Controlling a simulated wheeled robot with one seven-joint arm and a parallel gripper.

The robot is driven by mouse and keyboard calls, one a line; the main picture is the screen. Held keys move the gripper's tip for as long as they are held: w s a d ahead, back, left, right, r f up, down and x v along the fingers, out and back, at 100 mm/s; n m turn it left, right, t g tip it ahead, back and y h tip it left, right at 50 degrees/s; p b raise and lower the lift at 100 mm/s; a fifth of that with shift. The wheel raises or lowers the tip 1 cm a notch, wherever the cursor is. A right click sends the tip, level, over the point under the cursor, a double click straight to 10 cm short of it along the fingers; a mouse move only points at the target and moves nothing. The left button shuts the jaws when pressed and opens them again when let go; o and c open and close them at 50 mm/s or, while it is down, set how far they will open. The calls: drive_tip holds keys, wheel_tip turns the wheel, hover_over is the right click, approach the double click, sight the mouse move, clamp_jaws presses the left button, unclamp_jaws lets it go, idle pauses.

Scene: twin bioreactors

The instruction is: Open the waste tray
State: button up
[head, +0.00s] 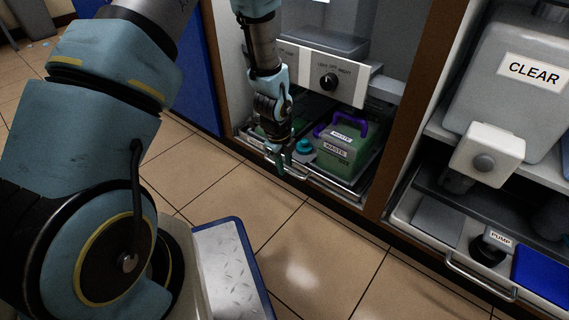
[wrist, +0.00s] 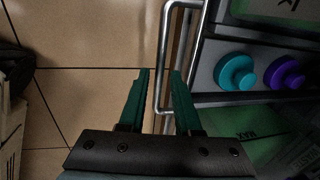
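The waste tray (head: 338,186) is a low metal-edged tray at the bottom of the left cabinet, its front about level with the cabinet front. It bears a green box labelled WASTE (head: 343,150). The tray's silver bar handle (head: 297,176) is on the front; it also shows in the wrist view (wrist: 165,45). My gripper (head: 280,166) is at the left part of the handle. In the wrist view, my green fingers (wrist: 160,72) are apart, with the bar showing between their tips. I cannot tell whether they touch it.
A teal cap (wrist: 235,72) and a purple cap (wrist: 284,74) sit just right of the handle. A wooden post (head: 405,110) divides this cabinet from the right one, which has a PUMP tray with its own handle (head: 480,278). The tiled floor (head: 300,235) in front is clear.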

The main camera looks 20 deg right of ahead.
clamp_jaws()
idle(1.1)
